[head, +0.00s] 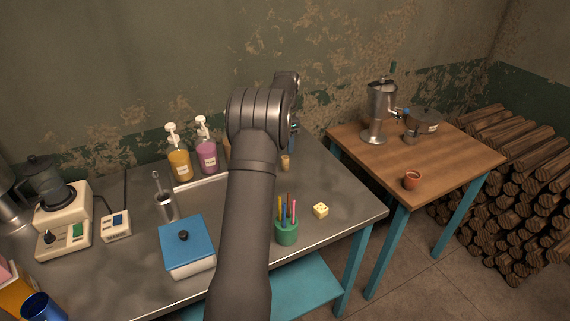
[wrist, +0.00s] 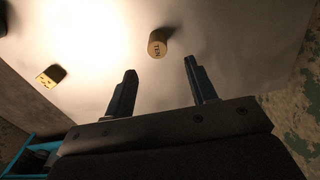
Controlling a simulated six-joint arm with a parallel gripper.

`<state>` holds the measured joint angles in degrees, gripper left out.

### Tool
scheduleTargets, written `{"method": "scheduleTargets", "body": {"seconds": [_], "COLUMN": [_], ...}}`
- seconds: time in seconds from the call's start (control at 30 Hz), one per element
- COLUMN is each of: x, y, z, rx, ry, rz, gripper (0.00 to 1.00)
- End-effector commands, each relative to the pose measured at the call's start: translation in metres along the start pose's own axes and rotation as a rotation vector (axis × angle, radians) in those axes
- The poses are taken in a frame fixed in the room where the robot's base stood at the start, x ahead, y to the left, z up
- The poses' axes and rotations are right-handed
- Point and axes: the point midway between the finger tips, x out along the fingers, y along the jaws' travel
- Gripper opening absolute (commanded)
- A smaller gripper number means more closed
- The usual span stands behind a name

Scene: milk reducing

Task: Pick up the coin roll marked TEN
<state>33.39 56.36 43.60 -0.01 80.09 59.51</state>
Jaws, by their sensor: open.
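The coin roll marked TEN (wrist: 158,44) shows in the wrist view as a small tan cylinder with dark letters on its side. It lies ahead of my gripper (wrist: 160,82), roughly in line with the gap between the two dark fingers, and they do not touch it. My gripper is open and empty. In the head view a small tan cylinder (head: 285,162) stands on the metal table just right of my arm and looks like the same roll. My arm hides most of the gripper in that view.
A green pen cup (head: 286,233) stands near the front edge. Pump bottles (head: 207,157) and a blue-lidded box (head: 187,245) are left of my arm.

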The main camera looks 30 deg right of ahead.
Motion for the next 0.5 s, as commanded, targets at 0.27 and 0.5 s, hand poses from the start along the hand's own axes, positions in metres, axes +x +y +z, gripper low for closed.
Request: {"method": "scheduleTargets", "body": {"seconds": [0.27, 0.5], "x": [0.036, 0.061], "y": [0.0, 0.002], "z": [0.0, 0.004], "rx": [-0.001, -0.001], "ry": [0.0, -0.001], "rz": [0.0, 0.002], "gripper": [0.52, 0.52]}}
